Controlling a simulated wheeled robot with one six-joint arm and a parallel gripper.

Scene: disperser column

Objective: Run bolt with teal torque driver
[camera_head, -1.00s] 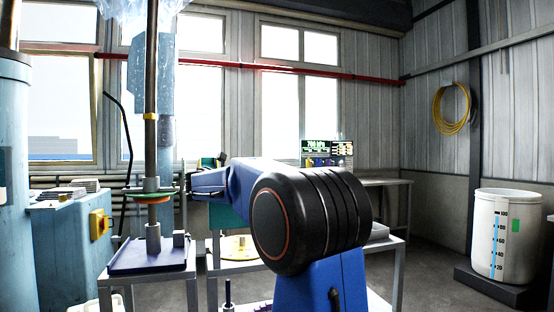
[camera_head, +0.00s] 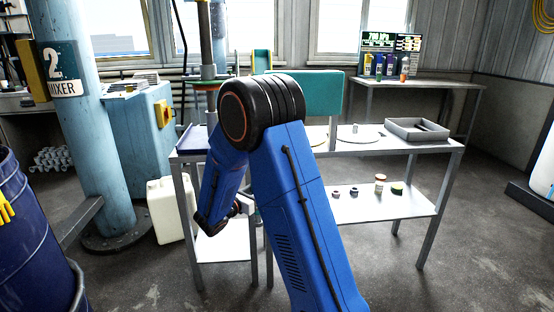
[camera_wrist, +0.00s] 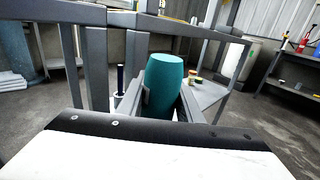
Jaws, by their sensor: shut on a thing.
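The teal torque driver (camera_wrist: 165,80) stands between the fingers of my gripper (camera_wrist: 160,108) in the wrist view. The gripper is shut on its thick teal body. Its lower end is hidden behind my gripper. In the head view my gripper (camera_head: 246,205) hangs low beside the table legs, left of my arm, and the driver cannot be made out clearly there. The disperser shaft (camera_head: 218,35) stands upright behind my arm, with a grey collar (camera_head: 208,72) on it. I cannot make out the bolt in either current view.
A grey table (camera_head: 438,146) holds a grey tray (camera_head: 440,133) and a teal panel (camera_head: 318,95). Its lower shelf (camera_head: 360,214) carries several small parts. A blue drum (camera_head: 35,255) is at left, a white canister (camera_head: 166,210) near the column.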

